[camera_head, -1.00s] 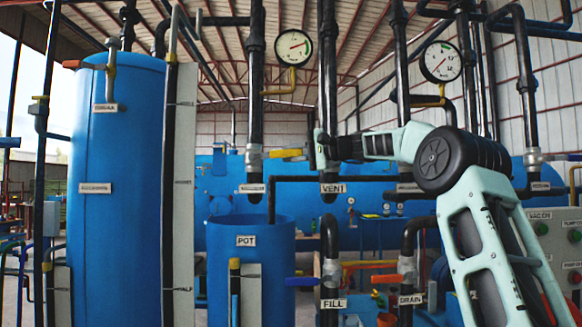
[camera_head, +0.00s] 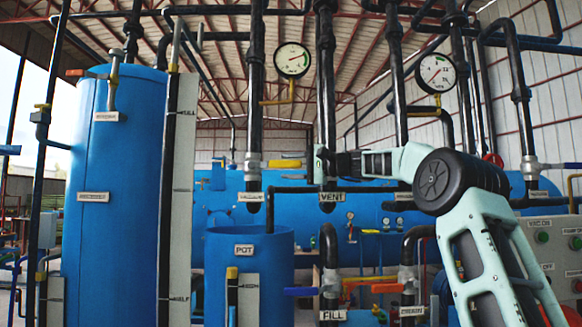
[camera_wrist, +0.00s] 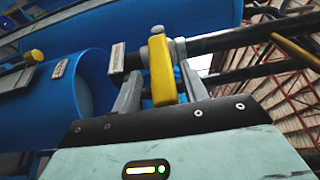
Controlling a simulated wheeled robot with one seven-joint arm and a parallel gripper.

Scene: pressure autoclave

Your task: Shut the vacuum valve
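The vacuum valve has a yellow lever (camera_head: 284,163) that sticks out sideways to the right from its grey body (camera_head: 253,162) on a dark vertical pipe. A label plate (camera_head: 250,197) sits below it. My gripper (camera_head: 319,164) is just right of the lever's end in the head view. In the wrist view, the yellow lever (camera_wrist: 162,75) reaches down between the two grey fingers of my gripper (camera_wrist: 160,68). The fingers stand apart on either side of it, with a gap on the left. Whether the right finger touches the lever is unclear.
A horizontal dark pipe (camera_head: 290,188) and the VENT pipe (camera_head: 327,110) are close to my gripper. The open POT tank (camera_head: 265,270) stands below. A tall blue tank (camera_head: 120,200) is at left. Pressure gauges (camera_head: 291,60) hang above. A red FILL/DRAIN-side lever (camera_head: 387,288) is lower right.

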